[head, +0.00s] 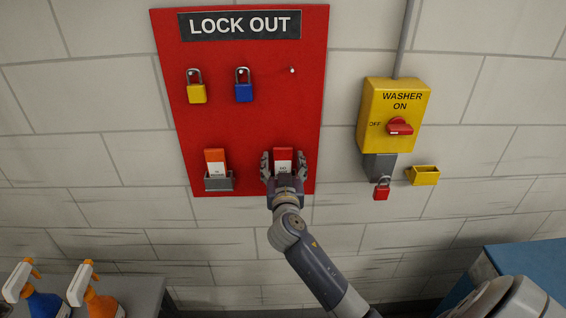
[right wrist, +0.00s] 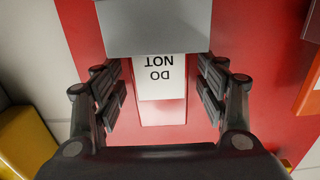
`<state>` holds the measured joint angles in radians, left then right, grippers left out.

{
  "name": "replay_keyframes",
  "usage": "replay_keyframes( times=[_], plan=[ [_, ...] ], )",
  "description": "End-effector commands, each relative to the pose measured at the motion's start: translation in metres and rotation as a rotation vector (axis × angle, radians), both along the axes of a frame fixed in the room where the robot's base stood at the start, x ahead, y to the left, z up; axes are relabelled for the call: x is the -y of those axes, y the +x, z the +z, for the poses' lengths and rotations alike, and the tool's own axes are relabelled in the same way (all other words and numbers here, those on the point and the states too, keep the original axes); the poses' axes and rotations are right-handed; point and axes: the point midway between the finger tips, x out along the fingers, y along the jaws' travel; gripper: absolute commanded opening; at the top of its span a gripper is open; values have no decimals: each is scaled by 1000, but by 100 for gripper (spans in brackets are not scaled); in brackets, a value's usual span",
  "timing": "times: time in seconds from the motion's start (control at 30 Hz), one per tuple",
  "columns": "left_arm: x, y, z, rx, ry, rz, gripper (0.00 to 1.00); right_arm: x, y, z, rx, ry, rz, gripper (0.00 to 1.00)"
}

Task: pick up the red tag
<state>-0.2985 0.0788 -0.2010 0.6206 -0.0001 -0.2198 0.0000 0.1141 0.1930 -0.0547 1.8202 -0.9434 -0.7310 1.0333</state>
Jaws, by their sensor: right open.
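The red tag (head: 282,154) has a red top and a white lower part. It stands in a holder at the lower right of the red LOCK OUT board (head: 240,130). In the right wrist view the tag (right wrist: 163,112) appears upside down, with "DO NOT" on its white part. Its end goes into a grey holder (right wrist: 155,28). My right gripper (head: 283,160) is open at the tag, one finger on each side. In the right wrist view the gripper (right wrist: 160,90) shows gaps between its fingers and the tag. My left gripper is not in view.
An orange tag (head: 215,157) stands in a grey holder left of my gripper. Yellow (head: 197,94) and blue (head: 244,92) padlocks hang above. At right is a yellow washer switch box (head: 393,115), a red padlock (head: 381,190) below it. Spray bottles (head: 100,300) stand lower left.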

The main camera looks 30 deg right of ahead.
Motion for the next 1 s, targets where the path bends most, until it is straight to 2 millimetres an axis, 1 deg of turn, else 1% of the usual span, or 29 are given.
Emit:
replay_keyframes(
  times=[0.27, 0.3, 0.37, 0.4, 0.47, 0.8, 1.0],
  plan=[
    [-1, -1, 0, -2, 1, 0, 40, 1, 2, 0, 1, 1, 1, 67],
    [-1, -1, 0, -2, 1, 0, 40, 1, 2, 0, 1, 1, 1, 58],
    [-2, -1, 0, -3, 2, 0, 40, 1, 2, 0, 1, 1, 1, 44],
    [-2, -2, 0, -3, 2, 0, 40, 1, 2, 0, 1, 1, 1, 35],
    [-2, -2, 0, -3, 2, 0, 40, 1, 2, 0, 1, 1, 1, 22],
    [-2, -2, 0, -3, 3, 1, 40, 1, 2, 0, 1, 1, 1, 22],
    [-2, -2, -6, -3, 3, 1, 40, -1, 0, 3, 4, 2, 1, 22]
  ],
)
